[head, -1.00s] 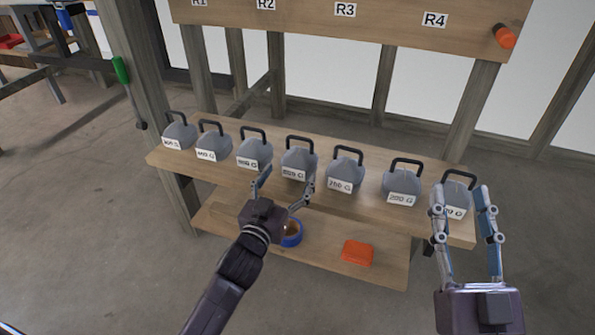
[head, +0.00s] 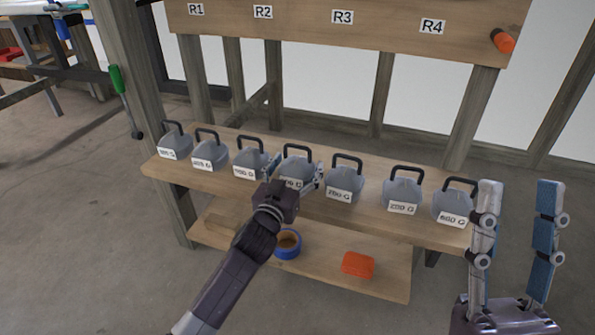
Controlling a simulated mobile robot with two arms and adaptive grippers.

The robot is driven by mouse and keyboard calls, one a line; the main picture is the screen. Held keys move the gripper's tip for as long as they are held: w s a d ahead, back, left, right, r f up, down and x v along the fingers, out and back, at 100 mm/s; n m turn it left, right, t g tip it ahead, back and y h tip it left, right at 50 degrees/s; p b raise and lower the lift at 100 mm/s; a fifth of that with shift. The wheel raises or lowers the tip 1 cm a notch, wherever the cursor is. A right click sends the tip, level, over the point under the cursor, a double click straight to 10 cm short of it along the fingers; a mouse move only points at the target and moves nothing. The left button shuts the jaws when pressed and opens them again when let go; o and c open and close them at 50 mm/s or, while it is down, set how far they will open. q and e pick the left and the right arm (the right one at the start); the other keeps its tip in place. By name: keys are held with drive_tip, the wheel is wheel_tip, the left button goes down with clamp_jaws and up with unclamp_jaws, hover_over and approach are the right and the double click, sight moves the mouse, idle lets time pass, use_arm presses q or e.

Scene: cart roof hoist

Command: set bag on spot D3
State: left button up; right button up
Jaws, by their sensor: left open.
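Several grey bags with black handles and white weight labels stand in a row on the upper wooden shelf (head: 370,218). My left gripper (head: 295,172) is open, with its fingers on either side of the body of the fourth bag from the left (head: 297,160). Its label is partly covered by the gripper, and I cannot tell whether the fingers touch the bag. My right gripper (head: 517,235) is open and empty, in front of the row's right end beside the rightmost bag (head: 453,203). No spot marked D3 is visible.
A board (head: 385,35) with labels R1 to R4 runs above the shelf, with an orange cylinder (head: 502,40) at its right end. A blue tape roll (head: 287,244) and orange box (head: 358,265) lie on the lower shelf. A green-handled tool (head: 117,80) hangs on the left post.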

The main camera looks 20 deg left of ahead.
use_arm(q)
drive_tip(key=c, duration=1.7)
drive_tip(key=shift+w+r, duration=0.1)
drive_tip(key=shift+r, duration=0.15)
drive_tip(key=shift+c, duration=0.5)
